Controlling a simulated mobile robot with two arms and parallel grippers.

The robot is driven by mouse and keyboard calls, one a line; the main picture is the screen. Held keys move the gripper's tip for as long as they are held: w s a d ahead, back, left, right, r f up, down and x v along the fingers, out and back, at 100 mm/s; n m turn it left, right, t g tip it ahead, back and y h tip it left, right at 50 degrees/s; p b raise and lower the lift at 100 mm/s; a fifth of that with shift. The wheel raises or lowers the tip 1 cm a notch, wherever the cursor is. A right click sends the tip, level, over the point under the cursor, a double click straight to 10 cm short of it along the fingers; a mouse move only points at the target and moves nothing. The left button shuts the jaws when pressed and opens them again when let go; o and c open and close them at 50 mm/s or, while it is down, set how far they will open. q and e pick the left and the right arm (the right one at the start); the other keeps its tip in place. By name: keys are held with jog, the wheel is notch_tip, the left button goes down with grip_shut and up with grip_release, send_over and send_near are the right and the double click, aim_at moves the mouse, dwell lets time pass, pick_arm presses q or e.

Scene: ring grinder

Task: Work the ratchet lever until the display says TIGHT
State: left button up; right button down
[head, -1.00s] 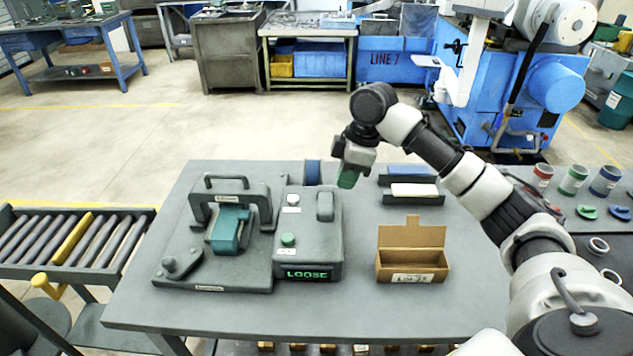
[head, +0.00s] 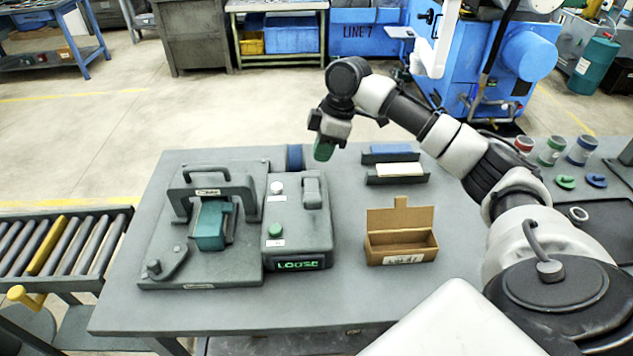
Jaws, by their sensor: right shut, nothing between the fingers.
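A grey fixture (head: 155,225) stands on the left of the table, with a teal block (head: 212,226) under its arched grey frame. A short grey lever (head: 168,264) with a round knob lies at the fixture's front left corner. Beside the fixture is a grey control box (head: 300,225) with a white button, a green button and a grey handle on top. Its display (head: 297,265) reads LOOSE in green. My right gripper (head: 323,150) is shut and empty, above the table's back edge behind the control box, apart from the lever. My left gripper is not in view.
The grey table (head: 350,310) is clear along its front. An open cardboard box (head: 402,245) stands right of the control box. Small trays (head: 395,172) lie behind it. A roller conveyor (head: 60,245) is at the left. Coloured cups (head: 552,150) stand at the right.

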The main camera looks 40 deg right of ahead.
jog(key=p, duration=0.2)
send_over(316, 208)
jog(key=w+d, duration=0.2)
jog(key=f, duration=0.7)
jog(key=shift+w+a+f, duration=0.1)
jog(key=shift+a+f, duration=0.05)
jog(key=shift+a, duration=0.05)
jog(key=shift+s+f, duration=0.2)
jog(key=shift+f, duration=0.45)
jog(key=shift+s+a+f+t+h+p, duration=0.25)
jog(key=shift+s+f+t, duration=0.1)
jog(key=shift+f, duration=0.2)
jog(key=shift+s+a+f+t+h+p, duration=0.1)
jog(key=shift+s+f+t+h+p, duration=0.15)
jog(key=shift+f, duration=0.35)
jog(key=shift+s+a+f+t+h+p, duration=0.25)
jog(key=shift+f+t, duration=0.15)
jog(key=shift+f, duration=0.15)
jog(key=shift+s+f, duration=0.15)
jog(key=shift+f, duration=0.3)
jog(key=shift+a, duration=0.1)
